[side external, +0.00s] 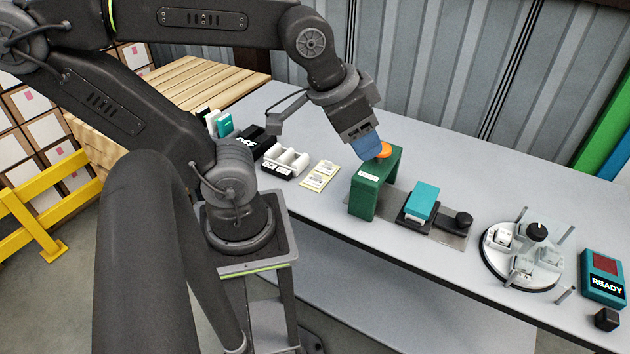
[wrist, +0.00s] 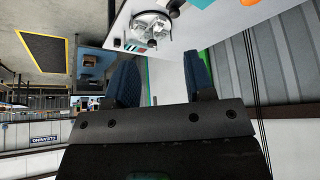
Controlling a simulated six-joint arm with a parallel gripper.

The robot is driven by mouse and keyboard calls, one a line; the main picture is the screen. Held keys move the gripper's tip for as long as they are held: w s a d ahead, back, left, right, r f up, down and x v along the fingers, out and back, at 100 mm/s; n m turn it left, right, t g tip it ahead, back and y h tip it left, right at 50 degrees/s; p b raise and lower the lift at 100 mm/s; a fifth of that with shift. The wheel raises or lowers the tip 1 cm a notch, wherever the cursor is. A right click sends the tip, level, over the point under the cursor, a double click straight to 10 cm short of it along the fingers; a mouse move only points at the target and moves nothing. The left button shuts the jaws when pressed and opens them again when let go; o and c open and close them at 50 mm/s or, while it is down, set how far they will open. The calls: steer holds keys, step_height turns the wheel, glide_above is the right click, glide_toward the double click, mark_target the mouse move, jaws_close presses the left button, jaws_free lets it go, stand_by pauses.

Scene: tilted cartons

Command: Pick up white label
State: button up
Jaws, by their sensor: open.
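My gripper (side external: 368,146) has blue fingers and hangs just above and behind the green stand (side external: 364,198), close to its orange top knob (side external: 384,150). In the wrist view my gripper (wrist: 160,82) has its two fingers apart with nothing between them. A cream sheet with white printed labels (side external: 320,175) lies flat on the grey table, left of the green stand and apart from my gripper. A small white label also shows on top of the green stand. I cannot tell which label is the task's.
A teal carton (side external: 422,200) sits tilted on a black holder right of the green stand. A round fixture (side external: 522,255) and a READY display (side external: 603,278) stand further right. White rolls in a tray (side external: 285,160) and a black box lie left. The table's back strip is clear.

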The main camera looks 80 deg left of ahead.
steer(key=c, duration=0.6)
steer(key=m+g, duration=0.6)
steer(key=m, duration=0.3)
glide_above(321, 172)
steer(key=d, duration=0.2)
step_height(321, 172, down, 19)
steer(key=f, duration=0.5)
steer(key=s+f, duration=0.1)
steer(key=f, duration=0.2)
steer(key=shift+d+f, duration=0.1)
steer(key=shift+d, duration=0.15)
steer(key=shift+w+d+f, duration=0.1)
steer(key=shift+f, duration=2.85)
